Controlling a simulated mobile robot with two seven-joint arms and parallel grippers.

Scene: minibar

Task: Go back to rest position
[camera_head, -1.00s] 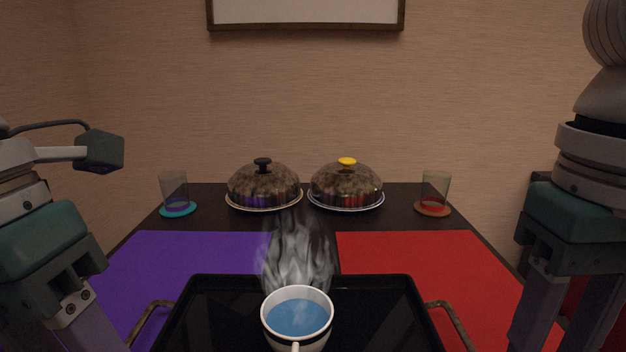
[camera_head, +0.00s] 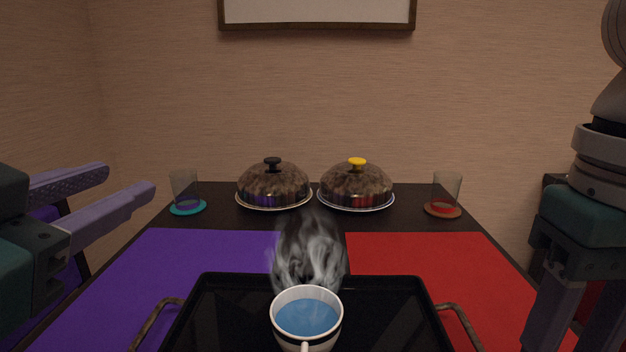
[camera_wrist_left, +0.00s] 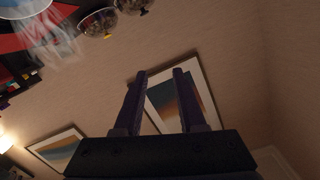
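My left gripper (camera_head: 130,186) is at the left of the head view, beside the table and above its left edge. Its two fingers are apart with nothing between them. In the left wrist view the left gripper (camera_wrist_left: 158,75) is also open and empty, with the wall behind it. My right gripper (camera_head: 568,345) is at the right edge of the head view, pointing down. Its two fingers are partly seen with a gap between them, and their tips are cut off by the frame. I see nothing held there.
A black tray (camera_head: 235,310) with side handles bears a steaming cup (camera_head: 306,318) of blue liquid. Purple (camera_head: 190,270) and red (camera_head: 440,265) mats flank it. Two domed dishes (camera_head: 273,185) (camera_head: 356,187) and two glasses on coasters (camera_head: 185,190) (camera_head: 446,192) stand at the back.

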